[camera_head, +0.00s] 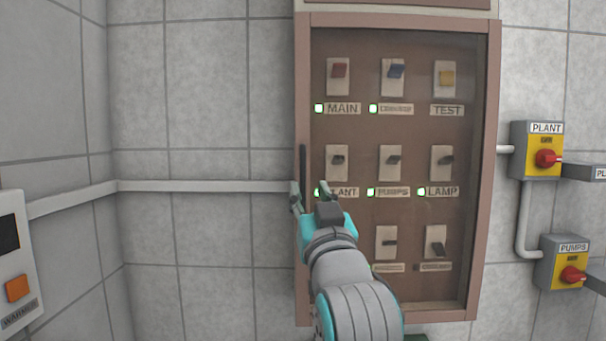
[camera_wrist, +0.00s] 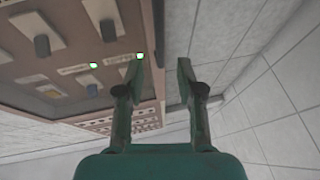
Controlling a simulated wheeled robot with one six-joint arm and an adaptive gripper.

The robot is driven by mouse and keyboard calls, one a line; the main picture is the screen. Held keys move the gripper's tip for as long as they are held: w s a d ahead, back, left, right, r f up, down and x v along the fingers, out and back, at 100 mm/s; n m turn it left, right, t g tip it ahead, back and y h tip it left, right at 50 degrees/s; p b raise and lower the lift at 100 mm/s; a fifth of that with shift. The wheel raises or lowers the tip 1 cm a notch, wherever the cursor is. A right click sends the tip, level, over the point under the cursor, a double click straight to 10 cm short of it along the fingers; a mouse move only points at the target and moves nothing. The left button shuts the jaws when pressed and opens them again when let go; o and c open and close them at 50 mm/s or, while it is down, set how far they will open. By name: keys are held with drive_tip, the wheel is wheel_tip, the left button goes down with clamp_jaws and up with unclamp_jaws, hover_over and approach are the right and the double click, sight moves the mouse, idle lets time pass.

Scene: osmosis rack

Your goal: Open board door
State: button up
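The board door (camera_head: 400,217) is a glazed panel in a brown frame on the tiled wall, and it looks closed. Its dark vertical handle (camera_head: 303,165) is on the left edge. My gripper (camera_head: 310,188) is at the door's left edge, around the handle's lower end in the picture; I cannot tell whether it touches. In the wrist view my gripper (camera_wrist: 160,65) is open, its two fingers apart. The door's brown frame edge (camera_wrist: 152,95) lies near the left finger. A dark strip, perhaps the handle, shows above the gap between the fingertips.
Behind the glass are several switches with labels and green lights. To the right are a PLANT switch box (camera_head: 537,150) and a PUMPS switch box (camera_head: 563,262), with a conduit (camera_head: 524,215). A white panel with an orange button (camera_head: 17,288) is at left. The wall left of the board carries a rail (camera_head: 205,186).

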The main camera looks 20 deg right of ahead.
sight(304, 174)
drive_tip(key=x, duration=0.7)
drive_tip(key=shift+w+r, duration=0.1)
clamp_jaws()
